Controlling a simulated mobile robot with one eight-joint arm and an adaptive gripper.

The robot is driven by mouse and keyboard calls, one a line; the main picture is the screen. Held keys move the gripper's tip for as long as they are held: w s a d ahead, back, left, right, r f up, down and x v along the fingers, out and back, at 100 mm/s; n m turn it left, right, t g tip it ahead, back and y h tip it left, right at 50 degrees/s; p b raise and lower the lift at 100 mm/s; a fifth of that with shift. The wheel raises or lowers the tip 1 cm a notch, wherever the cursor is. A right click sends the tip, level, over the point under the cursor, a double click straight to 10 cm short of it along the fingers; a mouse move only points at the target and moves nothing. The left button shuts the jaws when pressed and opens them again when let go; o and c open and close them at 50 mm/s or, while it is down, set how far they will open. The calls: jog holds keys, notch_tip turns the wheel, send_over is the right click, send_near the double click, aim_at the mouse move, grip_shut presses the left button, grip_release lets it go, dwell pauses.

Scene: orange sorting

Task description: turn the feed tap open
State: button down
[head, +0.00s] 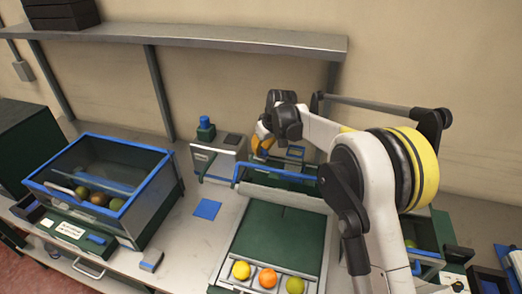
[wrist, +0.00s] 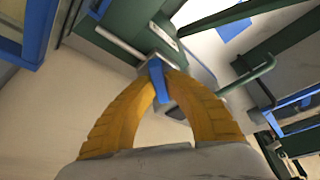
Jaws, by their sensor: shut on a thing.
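My gripper (wrist: 160,70) has its two yellow fingers closed around a small blue piece (wrist: 160,88), which looks like the feed tap's handle. It sits on a grey part between the fingertips. In the head view my gripper (head: 259,146) reaches down at the back of the green sorting chute (head: 275,232), just right of a grey box (head: 213,160) with a blue-topped green knob (head: 205,127). In the head view the tap itself is hidden by the fingers or too small to make out. How far the handle is turned cannot be told.
A yellow fruit (head: 240,270), an orange one (head: 267,278) and a green one (head: 294,285) sit at the chute's front. A blue-rimmed clear bin (head: 123,212) with several fruits stands left. A shelf (head: 200,38) runs above. A blue pad (head: 207,209) lies on the counter.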

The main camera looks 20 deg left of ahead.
jog(key=n+g, duration=0.1)
jog(key=n, duration=0.3)
jog(key=shift+g+y, duration=0.3)
jog(key=shift+g, duration=0.1)
jog(key=shift+n+g, duration=0.5)
jog(key=shift+n, duration=1.2)
jog(key=c, duration=1.4)
grip_release()
jog(key=v, duration=1.2)
